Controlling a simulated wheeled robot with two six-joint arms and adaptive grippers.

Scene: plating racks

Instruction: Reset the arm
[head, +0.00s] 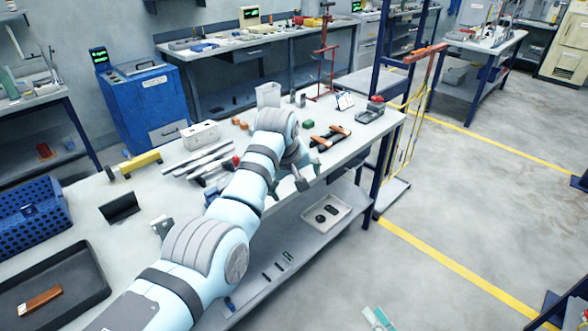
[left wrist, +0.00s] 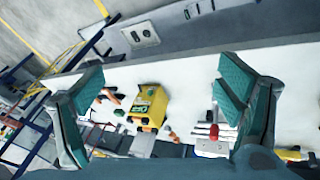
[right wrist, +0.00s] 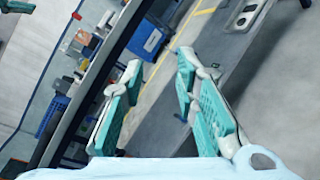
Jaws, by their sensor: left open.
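My left arm reaches across the workbench (head: 85,205) in the head view. Its wrist hides most of my left gripper (head: 300,180), which is by the bench's front edge. In the left wrist view, the left gripper (left wrist: 158,75) has its teal-padded fingers wide apart and nothing between them. A yellow device (left wrist: 148,105) shows beyond the gap, on the white bench top. My right gripper (head: 379,319) shows only partly at the bottom edge of the head view, over the floor. In the right wrist view, the right gripper (right wrist: 159,60) has its fingers apart and empty.
On the bench are a blue perforated crate (head: 30,210), a dark tray (head: 85,262), a white box (head: 200,134) and metal bars (head: 200,160). A lower shelf holds a pale tray (head: 325,214). A red-topped stand (head: 425,55) is at the bench's right end.

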